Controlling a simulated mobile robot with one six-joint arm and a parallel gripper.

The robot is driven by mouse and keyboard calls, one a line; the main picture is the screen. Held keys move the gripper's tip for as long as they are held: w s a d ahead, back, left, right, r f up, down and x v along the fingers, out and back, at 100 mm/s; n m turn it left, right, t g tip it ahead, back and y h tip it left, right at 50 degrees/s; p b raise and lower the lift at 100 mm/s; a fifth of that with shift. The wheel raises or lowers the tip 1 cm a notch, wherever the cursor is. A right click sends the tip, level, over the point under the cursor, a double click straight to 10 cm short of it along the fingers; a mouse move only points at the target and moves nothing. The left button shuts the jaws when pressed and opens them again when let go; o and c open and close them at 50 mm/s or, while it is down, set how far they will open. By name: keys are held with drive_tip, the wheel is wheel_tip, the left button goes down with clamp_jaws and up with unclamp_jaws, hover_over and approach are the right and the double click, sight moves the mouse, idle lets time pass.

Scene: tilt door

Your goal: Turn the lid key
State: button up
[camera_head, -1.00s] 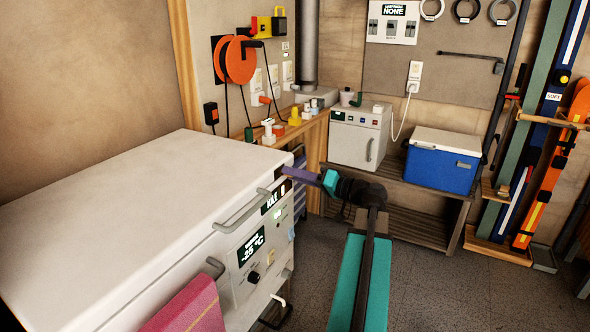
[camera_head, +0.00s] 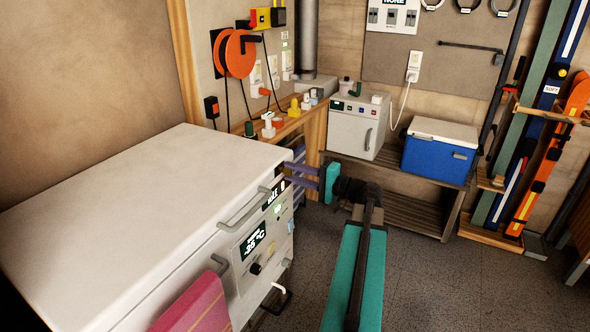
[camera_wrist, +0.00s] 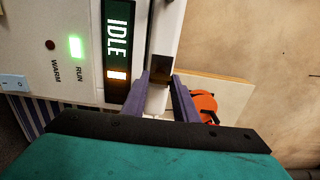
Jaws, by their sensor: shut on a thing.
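The white chest freezer (camera_head: 110,205) fills the left of the head view, its lid down. My gripper (camera_head: 287,172) is at its far front corner, beside the IDLE display. In the wrist view my gripper (camera_wrist: 162,78) has its two purple fingers on either side of a small lock part at the freezer's edge. A dark brassy piece (camera_wrist: 160,68) shows between the fingertips and a pale piece (camera_wrist: 156,102) nearer the palm. The fingers are shut on the lid key, which is mostly hidden; its exact angle cannot be told.
The IDLE display (camera_wrist: 117,45) and a lit green RUN light (camera_wrist: 75,46) are next to the fingers. A lid handle (camera_head: 238,205) and a red cloth (camera_head: 195,305) are on the freezer front. A blue cooler (camera_head: 440,152) stands on a bench behind. The floor at right is open.

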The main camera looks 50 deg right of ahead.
idle(0.4)
drive_tip(key=o, duration=1.1)
drive_tip(key=shift+c, duration=0.2)
drive_tip(key=shift+s, duration=0.2)
drive_tip(key=v, duration=1.3)
drive_tip(key=shift+s, duration=0.25)
drive_tip(key=shift+s, duration=0.1)
